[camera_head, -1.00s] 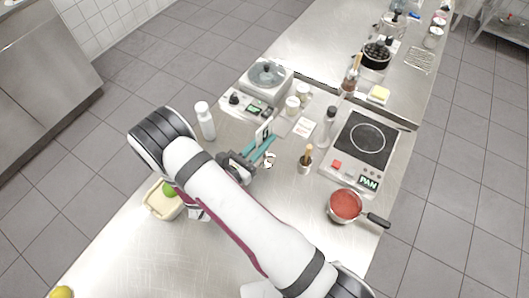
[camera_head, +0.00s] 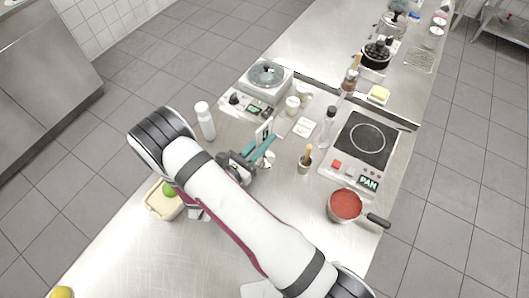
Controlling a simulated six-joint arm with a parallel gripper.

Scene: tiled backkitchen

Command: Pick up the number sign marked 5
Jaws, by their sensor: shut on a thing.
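My gripper (camera_head: 263,149) has teal fingers and reaches over the steel counter from the left of the picture's middle. It is shut on a small white upright sign (camera_head: 265,130) with a dark mark, at the fingers' far side. The mark is too small to read for sure, and the fingers hide the sign's lower part. I cannot tell whether the sign touches the counter.
A white bottle (camera_head: 205,122) stands left of my gripper. A small pot with a wooden tool (camera_head: 306,160) stands to the right, near a dark-capped bottle (camera_head: 327,128).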

